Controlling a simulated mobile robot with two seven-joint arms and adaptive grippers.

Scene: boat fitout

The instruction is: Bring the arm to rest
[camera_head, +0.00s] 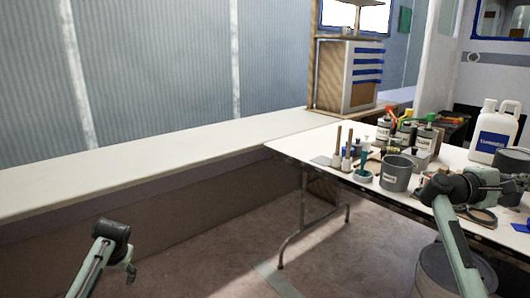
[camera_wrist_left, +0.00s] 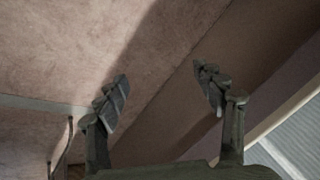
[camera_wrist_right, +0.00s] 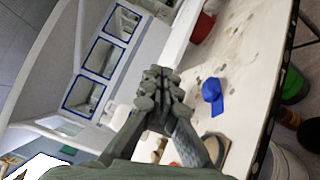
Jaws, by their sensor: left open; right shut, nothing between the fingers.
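My left arm comes in at the bottom left of the head view, and its gripper (camera_head: 131,272) shows small and dark above the floor, away from the table. In the left wrist view the left gripper (camera_wrist_left: 163,85) has its two fingers spread wide with nothing between them. My right arm rises at the right of the head view, with its gripper (camera_head: 512,184) over the right part of the work table. In the right wrist view the right gripper (camera_wrist_right: 160,80) has its fingers together, with nothing held. Its exact height above the table is hard to tell.
The white work table (camera_head: 300,149) carries a grey pot (camera_head: 396,174), brushes, several cans and a white jug (camera_head: 493,132). A blue item (camera_wrist_right: 212,96) lies on it. A bin (camera_head: 440,275) stands below the right arm. The long ledge (camera_head: 150,155) is bare.

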